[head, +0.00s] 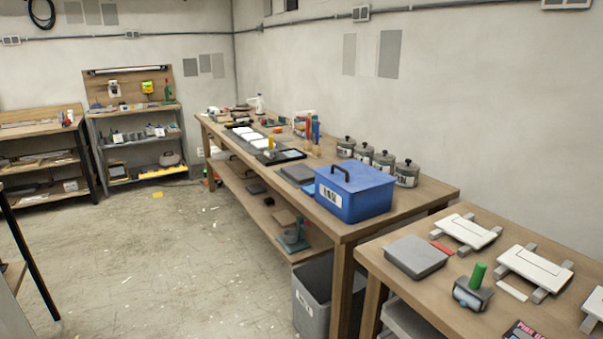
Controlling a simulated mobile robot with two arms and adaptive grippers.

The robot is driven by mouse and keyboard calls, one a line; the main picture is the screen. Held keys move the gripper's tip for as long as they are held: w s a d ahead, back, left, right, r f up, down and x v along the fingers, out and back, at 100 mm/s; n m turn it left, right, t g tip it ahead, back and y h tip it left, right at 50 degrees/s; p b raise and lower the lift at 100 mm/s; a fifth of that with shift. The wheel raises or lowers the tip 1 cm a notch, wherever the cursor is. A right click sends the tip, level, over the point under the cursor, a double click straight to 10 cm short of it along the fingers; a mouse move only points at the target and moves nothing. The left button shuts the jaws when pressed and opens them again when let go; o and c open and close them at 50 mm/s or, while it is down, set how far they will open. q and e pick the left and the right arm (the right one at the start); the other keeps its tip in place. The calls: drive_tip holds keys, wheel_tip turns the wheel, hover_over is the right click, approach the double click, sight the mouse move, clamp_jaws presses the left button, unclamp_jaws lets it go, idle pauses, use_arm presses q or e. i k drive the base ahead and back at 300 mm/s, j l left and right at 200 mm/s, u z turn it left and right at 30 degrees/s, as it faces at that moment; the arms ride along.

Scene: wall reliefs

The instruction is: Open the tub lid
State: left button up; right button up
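A blue tub (354,203) with a flat blue lid (356,178) stands on the long wooden workbench at centre right. The lid carries a dark arched handle (341,170) and lies closed on the tub. A white label (330,196) is on the tub's left side. Neither of my grippers shows in the head view.
Several grey canisters (406,173) with black knobs stand behind the tub. Flat grey items (297,173) lie left of it. A nearer table holds a grey slab (416,256) and white panels (465,232). A grey bin (318,296) stands below. The floor at left is mostly clear.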

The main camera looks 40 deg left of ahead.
sight(353, 176)
drive_tip(key=u, duration=1.1)
